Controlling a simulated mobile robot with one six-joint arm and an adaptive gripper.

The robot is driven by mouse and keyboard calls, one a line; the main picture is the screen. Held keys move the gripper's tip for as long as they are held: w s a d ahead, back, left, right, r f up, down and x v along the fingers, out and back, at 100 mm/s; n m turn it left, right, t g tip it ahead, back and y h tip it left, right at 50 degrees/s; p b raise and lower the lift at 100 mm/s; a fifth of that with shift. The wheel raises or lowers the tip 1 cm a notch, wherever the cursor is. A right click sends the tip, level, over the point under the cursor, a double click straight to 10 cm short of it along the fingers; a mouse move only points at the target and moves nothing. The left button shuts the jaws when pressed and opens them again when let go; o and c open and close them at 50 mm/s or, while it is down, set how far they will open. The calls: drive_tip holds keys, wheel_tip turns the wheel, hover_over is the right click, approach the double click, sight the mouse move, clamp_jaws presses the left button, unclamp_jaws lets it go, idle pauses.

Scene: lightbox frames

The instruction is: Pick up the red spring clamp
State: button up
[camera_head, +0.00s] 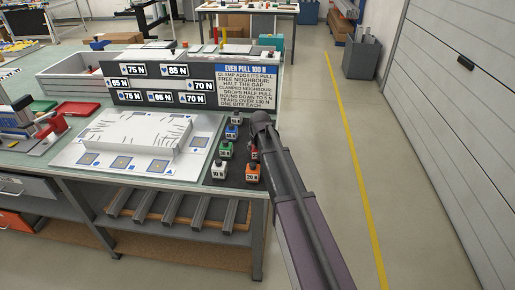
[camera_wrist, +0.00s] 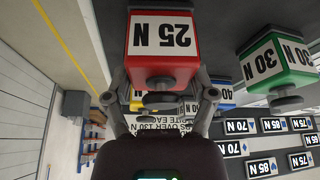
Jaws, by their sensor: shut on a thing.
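The red spring clamp (camera_wrist: 163,62) shows large in the wrist view, with an upside-down white label reading 25 N. My gripper (camera_wrist: 162,84) has one finger on each side of its narrow end and is shut on it. In the head view the red clamp (camera_head: 254,154) is a small patch, mostly hidden behind my arm, at the right end of the bench. Whether it touches the bench or hangs above it is hard to tell.
Close by stand a green clamp (camera_head: 226,149), a blue clamp (camera_head: 232,132), a white clamp (camera_head: 219,170) and an orange clamp (camera_head: 252,173). A sign board (camera_head: 190,85) stands behind them. A white fixture (camera_head: 140,140) lies left. The floor right of the bench is clear.

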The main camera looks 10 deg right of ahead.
drive_tip(key=shift+r+p, duration=4.65)
drive_tip(key=shift+r, duration=0.2)
drive_tip(key=shift+s, duration=0.1)
